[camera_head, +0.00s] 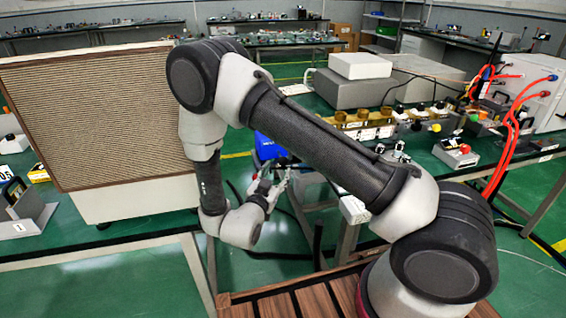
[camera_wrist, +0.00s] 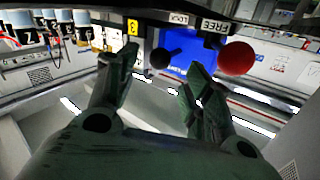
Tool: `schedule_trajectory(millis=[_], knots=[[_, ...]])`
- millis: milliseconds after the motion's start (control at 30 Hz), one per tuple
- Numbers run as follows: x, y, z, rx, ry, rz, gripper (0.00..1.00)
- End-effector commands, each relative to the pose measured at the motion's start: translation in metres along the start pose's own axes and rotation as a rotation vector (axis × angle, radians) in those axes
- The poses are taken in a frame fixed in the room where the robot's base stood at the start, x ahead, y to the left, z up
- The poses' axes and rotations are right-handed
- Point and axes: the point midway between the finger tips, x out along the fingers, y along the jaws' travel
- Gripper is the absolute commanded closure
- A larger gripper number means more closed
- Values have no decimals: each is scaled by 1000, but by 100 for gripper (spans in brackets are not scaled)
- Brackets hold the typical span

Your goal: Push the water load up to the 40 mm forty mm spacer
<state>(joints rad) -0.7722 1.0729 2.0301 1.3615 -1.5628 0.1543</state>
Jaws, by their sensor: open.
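My gripper (camera_head: 270,186) hangs at the end of my bent arm, low in front of the bench edge in the head view. In the wrist view its two dark green fingers (camera_wrist: 160,75) are spread apart with nothing between them. Beyond the fingertips are a red ball knob (camera_wrist: 237,58), a black ball knob (camera_wrist: 160,58) and a blue surface (camera_wrist: 187,48). Labels above read "FREE" (camera_wrist: 215,26) and "LOCK". A blue box (camera_head: 268,146) shows behind my arm in the head view. I cannot pick out the water load or the 40 mm spacer for certain.
A row of brass-coloured parts (camera_head: 365,118) stands on the bench, partly behind my arm. Red hoses (camera_head: 508,135) run to a white cabinet at the right. A large ribbed panel (camera_head: 95,120) stands left. A red-buttoned box (camera_head: 456,152) sits on the right bench. Green floor shows below.

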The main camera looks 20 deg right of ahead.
Motion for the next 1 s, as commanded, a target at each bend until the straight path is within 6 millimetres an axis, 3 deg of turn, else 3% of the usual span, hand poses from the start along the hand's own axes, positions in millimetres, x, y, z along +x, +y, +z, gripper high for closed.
schedule_trajectory(millis=[400,567,800,867,1000], knots=[[63,0,0,2,2,3,49],[74,0,0,1,1,1,49],[75,0,0,1,0,0,49],[75,0,0,1,0,0,57],[75,0,0,1,0,0,82]])
